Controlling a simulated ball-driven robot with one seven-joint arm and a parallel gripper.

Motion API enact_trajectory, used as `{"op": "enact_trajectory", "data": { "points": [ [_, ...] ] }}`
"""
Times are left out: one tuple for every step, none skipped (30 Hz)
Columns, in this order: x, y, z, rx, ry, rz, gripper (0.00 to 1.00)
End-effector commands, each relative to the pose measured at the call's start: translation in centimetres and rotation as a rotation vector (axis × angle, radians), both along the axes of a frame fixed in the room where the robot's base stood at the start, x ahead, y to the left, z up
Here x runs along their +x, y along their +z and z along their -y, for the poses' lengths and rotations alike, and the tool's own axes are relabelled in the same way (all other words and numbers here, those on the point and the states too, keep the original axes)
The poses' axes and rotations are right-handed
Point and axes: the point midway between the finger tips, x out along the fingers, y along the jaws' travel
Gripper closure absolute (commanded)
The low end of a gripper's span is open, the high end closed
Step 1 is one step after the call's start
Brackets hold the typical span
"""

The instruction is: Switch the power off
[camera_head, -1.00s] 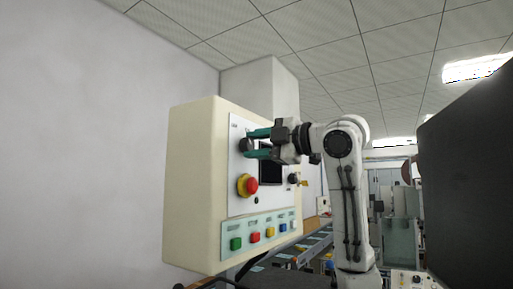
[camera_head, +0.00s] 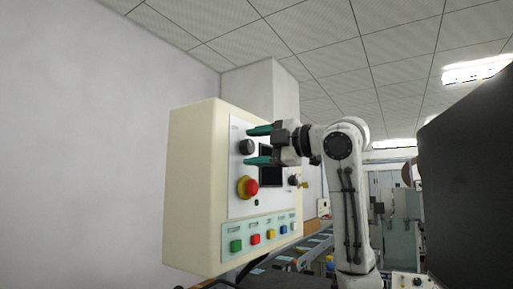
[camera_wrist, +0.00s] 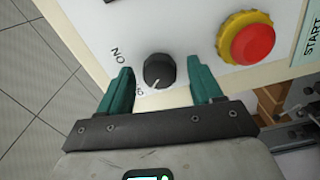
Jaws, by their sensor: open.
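The cream control box (camera_head: 192,185) hangs at centre in the head view. A black rotary knob (camera_head: 246,147) is at the upper left of its white panel. My gripper (camera_head: 248,146) is open, with teal fingers above and below the knob in this view. In the wrist view, the knob (camera_wrist: 159,70) lies between my open fingers (camera_wrist: 163,69), with a gap on each side. Its white mark points down and slightly left, toward a partly hidden label beside the left finger. An "ON" label (camera_wrist: 118,55) appears upside down farther up left.
A red emergency button with yellow collar (camera_head: 248,187) sits below the knob; it is close to the right finger in the wrist view. Several coloured buttons (camera_head: 256,238) line the lower panel. A dark screen (camera_head: 271,177) is behind my gripper. A large dark shape (camera_head: 470,180) fills the right edge.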

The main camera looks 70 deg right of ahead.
Motion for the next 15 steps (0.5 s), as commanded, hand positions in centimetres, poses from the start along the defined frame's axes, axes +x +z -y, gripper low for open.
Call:
{"op": "enact_trajectory", "data": {
  "points": [
    [0.0, 0.0, 0.0, 0.001, 0.0, 0.0, 0.35],
    [-0.1, 0.0, 0.0, 0.0, 0.0, 0.001, 0.35],
    [-0.2, 0.0, 0.0, 0.0, -0.001, 0.001, 0.35],
    [-0.4, 0.0, 0.0, 0.0, -0.001, 0.001, 0.35],
    [-0.6, 0.0, -0.1, 0.0, -0.001, 0.002, 0.35],
    [-1.1, -0.1, -0.2, -0.001, -0.002, 0.003, 0.35],
    [-1.5, -0.1, -0.3, -0.001, -0.003, 0.004, 0.35],
    [-2.0, -0.1, -0.4, -0.001, -0.002, 0.003, 0.35],
    [-2.6, -0.2, -0.6, -0.002, -0.004, 0.003, 0.35],
    [-3.2, -0.2, -0.7, -0.002, -0.004, 0.003, 0.35],
    [-3.8, -0.2, -0.8, -0.002, -0.003, 0.003, 0.35],
    [-4.6, -0.2, -1.0, -0.003, -0.004, 0.003, 0.35],
    [-5.2, -0.2, -1.2, -0.003, -0.003, 0.003, 0.35],
    [-5.7, -0.2, -1.3, -0.004, -0.004, 0.003, 0.35],
    [-6.4, -0.2, -1.5, -0.002, -0.002, 0.002, 0.35]
  ]
}}
